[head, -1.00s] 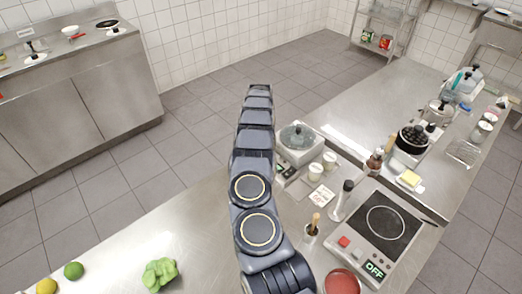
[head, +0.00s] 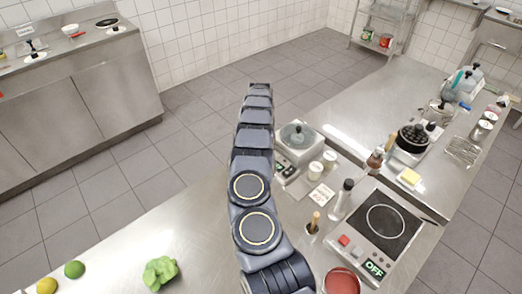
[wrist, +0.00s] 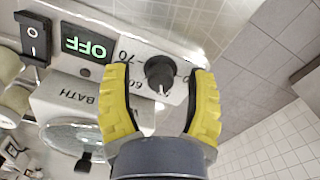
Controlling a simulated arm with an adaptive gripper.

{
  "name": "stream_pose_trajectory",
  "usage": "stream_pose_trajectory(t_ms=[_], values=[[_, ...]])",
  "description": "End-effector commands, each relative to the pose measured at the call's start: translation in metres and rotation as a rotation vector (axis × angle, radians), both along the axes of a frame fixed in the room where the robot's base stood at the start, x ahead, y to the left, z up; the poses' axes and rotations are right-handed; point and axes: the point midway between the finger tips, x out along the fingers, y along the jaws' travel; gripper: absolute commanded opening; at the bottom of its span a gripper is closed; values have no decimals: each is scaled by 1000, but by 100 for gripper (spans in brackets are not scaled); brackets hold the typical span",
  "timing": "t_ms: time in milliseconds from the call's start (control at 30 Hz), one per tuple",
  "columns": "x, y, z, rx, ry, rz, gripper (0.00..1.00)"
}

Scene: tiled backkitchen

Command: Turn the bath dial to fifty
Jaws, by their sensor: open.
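The bath (head: 302,137) is a white box with a round glass lid, left of the hob in the head view. In the wrist view its front panel (wrist: 88,73) shows the word BATH, a green OFF display (wrist: 88,47) and a black rocker switch (wrist: 32,37). The dark bath dial (wrist: 160,72) has a light pointer mark toward the bottom of the picture. Numbers 70 and 60 show to its left, partly covered by a finger. My gripper (wrist: 160,78) is open, its yellow-and-black fingers on either side of the dial with gaps visible. In the head view my arm hides the gripper.
The hob (head: 376,224), also showing OFF, stands right of the bath. Small jars (head: 316,169), a white card (head: 321,194) and a bottle (head: 342,198) stand close by. Floor tiles are open beyond my arm. A lime (head: 74,269) lies front left.

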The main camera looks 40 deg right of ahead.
Motion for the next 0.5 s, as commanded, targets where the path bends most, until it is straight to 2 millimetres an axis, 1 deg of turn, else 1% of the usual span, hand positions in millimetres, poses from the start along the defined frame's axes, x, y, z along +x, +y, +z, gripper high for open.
stream_pose_trajectory(t_ms=[67,167,400,500], values=[[1,0,7,-2,-4,0,55],[2,-1,23,-3,-9,0,55],[2,-1,74,-4,-8,1,55],[1,0,92,-1,-1,0,55]])
